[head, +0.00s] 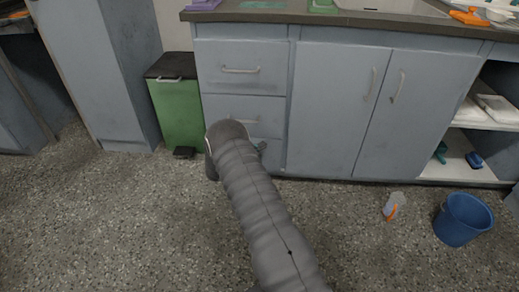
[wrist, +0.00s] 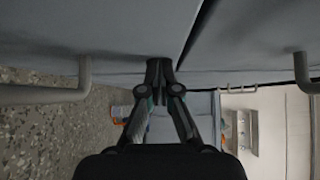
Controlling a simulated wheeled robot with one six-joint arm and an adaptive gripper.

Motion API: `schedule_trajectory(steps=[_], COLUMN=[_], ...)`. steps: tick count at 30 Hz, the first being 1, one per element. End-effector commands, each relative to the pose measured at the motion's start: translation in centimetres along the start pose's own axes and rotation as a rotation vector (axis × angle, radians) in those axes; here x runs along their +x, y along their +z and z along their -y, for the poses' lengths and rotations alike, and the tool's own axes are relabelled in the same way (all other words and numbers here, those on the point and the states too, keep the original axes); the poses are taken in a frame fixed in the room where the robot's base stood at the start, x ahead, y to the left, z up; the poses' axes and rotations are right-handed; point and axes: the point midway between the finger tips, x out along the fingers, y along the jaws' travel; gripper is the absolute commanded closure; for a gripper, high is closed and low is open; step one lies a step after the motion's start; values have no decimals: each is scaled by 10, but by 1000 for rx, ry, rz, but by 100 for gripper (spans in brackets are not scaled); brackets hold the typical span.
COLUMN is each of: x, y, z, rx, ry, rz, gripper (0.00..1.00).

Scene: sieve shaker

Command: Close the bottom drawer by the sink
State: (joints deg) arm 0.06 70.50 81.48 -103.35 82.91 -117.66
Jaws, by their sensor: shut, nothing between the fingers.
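The drawer stack by the sink is in the head view, with a top drawer (head: 241,68) and a middle drawer (head: 270,104) that look shut. The bottom drawer (head: 272,156) is mostly hidden behind my arm, so how far it stands out cannot be told there. My gripper (wrist: 160,66) is shut and empty in the wrist view. Its tips are at or very near a grey-blue front (wrist: 90,30); contact cannot be told. A dark slanting gap separates this front from another panel. One bar handle (wrist: 50,93) is at left, another (wrist: 304,72) at right.
A green pedal bin (head: 178,113) stands left of the drawers. The double cupboard doors (head: 380,110) under the sink are shut. A clear bottle with an orange part (head: 392,206) and a blue bucket (head: 463,219) are on the floor at right. Floor at left is clear.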

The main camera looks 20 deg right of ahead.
Motion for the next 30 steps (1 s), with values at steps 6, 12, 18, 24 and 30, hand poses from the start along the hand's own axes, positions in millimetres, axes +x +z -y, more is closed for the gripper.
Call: schedule_trajectory(steps=[6,12,18,24,30], x=[9,-13,-54,-97,-119], y=[-1,-14,-18,-16,-18], z=[6,6,3,2,2], rx=[13,5,4,2,2], ry=[0,-1,-1,-2,-2], rz=[0,-1,1,5,2], gripper=[100,100,100,100,100])
